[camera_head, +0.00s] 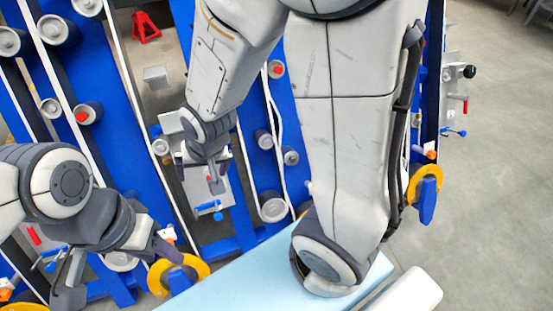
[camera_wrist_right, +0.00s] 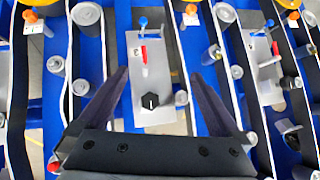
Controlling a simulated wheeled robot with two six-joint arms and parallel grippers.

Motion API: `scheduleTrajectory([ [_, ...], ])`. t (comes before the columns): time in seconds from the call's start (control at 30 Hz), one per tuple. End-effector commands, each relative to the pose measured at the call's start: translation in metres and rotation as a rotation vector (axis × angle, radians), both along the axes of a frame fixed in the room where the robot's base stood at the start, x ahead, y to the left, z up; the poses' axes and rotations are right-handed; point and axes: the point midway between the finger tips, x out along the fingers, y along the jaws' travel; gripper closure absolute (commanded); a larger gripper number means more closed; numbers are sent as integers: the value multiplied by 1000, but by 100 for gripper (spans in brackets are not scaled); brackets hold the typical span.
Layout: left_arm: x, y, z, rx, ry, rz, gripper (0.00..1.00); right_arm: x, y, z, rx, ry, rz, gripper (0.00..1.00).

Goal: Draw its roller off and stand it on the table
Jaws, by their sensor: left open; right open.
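Several grey rollers stick out from the blue harvester chassis, among them one at the upper left (camera_head: 58,30), one with a red end (camera_head: 88,113) and one by the table (camera_head: 273,206). I cannot tell which one the task means. My right gripper (camera_head: 206,168) is open and empty in front of a grey plate. In the right wrist view my gripper (camera_wrist_right: 158,75) spreads around this plate (camera_wrist_right: 152,70), which bears a black knob, a red lever and a blue handle. My left gripper (camera_head: 112,268) is open and empty at the lower left. The pale blue table (camera_head: 245,272) shows partly behind my arm.
Yellow rings (camera_head: 180,272) with blue parts stand near the table's left end and at the right (camera_head: 428,183). A red stand (camera_head: 145,27) is on the floor beyond the chassis. Grey floor (camera_head: 495,190) is free at the right. The visible tabletop is bare.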

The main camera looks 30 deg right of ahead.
Motion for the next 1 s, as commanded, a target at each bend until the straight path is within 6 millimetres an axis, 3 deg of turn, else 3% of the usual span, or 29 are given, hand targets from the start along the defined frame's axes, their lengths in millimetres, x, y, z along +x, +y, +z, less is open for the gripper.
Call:
scheduleTrajectory([
  [0.03,0,0,-35,0,0,0,50,22,-24,-52,33,-29,-170,0],
  [0.2,0,0,-89,0,0,0,50,79,-115,-148,188,-221,-730,0],
  [0.3,0,0,-119,0,0,0,50,90,-176,-198,290,-352,-1025,0],
  [0.4,0,0,-143,0,0,0,50,87,-229,-235,390,-484,-1262,0],
  [0.5,0,0,-160,0,0,0,50,77,-267,-260,474,-595,-1428,0],
  [0.6,0,0,-169,-1,-1,0,50,68,-291,-273,534,-675,-1528,0],
  [0.77,0,0,-177,-1,-1,0,50,64,-306,-280,579,-735,-1585,0],
  [1.0,0,0,-201,0,0,0,50,85,-320,-295,581,-740,-1584,0],
])
